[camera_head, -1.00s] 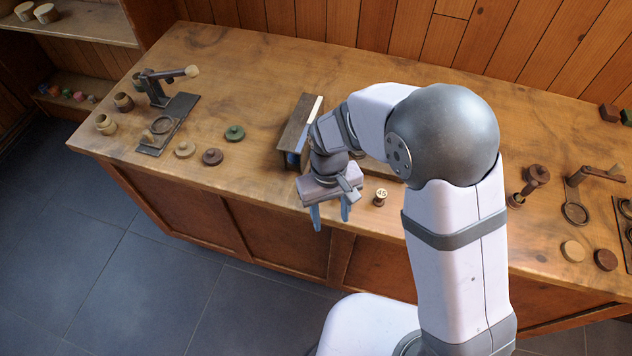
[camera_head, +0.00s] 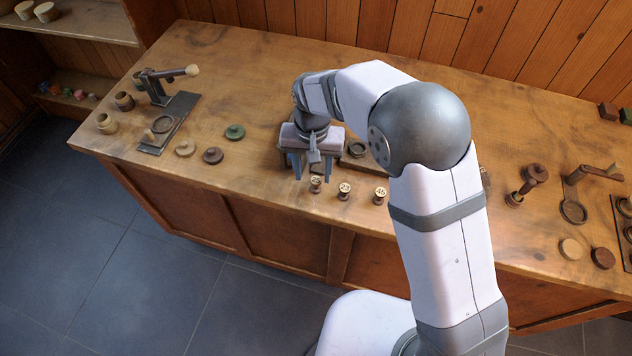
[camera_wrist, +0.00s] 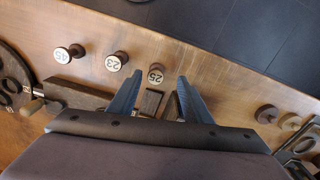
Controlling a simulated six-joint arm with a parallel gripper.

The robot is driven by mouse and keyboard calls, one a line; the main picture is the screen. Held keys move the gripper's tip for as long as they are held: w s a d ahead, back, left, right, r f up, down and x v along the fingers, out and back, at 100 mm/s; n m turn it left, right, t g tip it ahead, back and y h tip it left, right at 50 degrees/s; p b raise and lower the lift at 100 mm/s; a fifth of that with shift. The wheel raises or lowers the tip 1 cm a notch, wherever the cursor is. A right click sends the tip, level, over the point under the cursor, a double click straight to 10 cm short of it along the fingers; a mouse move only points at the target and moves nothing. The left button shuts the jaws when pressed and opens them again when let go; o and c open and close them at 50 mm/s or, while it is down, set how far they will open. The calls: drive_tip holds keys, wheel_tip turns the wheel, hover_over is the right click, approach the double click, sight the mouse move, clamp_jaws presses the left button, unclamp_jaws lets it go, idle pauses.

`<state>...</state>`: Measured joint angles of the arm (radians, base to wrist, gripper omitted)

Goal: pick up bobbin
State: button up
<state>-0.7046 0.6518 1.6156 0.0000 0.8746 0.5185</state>
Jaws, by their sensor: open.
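Three small spool-shaped bobbins stand in a row near the bench's front edge, with numbered pale tops. The one marked 25 (camera_head: 316,184) is at the left in the head view and also shows in the wrist view (camera_wrist: 156,74). The one marked 23 (camera_head: 344,190) is in the middle, also in the wrist view (camera_wrist: 115,62). The one marked 45 (camera_head: 380,196) is at the right, also in the wrist view (camera_wrist: 64,54). My gripper (camera_head: 313,174) is open and empty, nearest bobbin 25; in the wrist view its fingertips (camera_wrist: 160,84) lie either side of that bobbin's line, short of it.
A dark wooden board (camera_wrist: 80,95) lies partly hidden under my gripper. A lever device (camera_head: 165,118) stands at left, near green (camera_head: 235,132), tan (camera_head: 185,148) and brown discs (camera_head: 213,156). Another lever device (camera_head: 580,190) stands at right. The front edge is close.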

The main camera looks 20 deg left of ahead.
sight(316, 180)
drive_tip(key=shift+w+d+f+p, duration=0.1)
drive_tip(key=shift+d+f+p, duration=0.1)
drive_tip(key=shift+f+p, duration=0.6)
drive_tip(key=shift+w+d+f+p, duration=0.15)
drive_tip(key=shift+f+p, duration=0.25)
drive_tip(key=shift+f, duration=1.45)
drive_tip(key=c, duration=1.1)
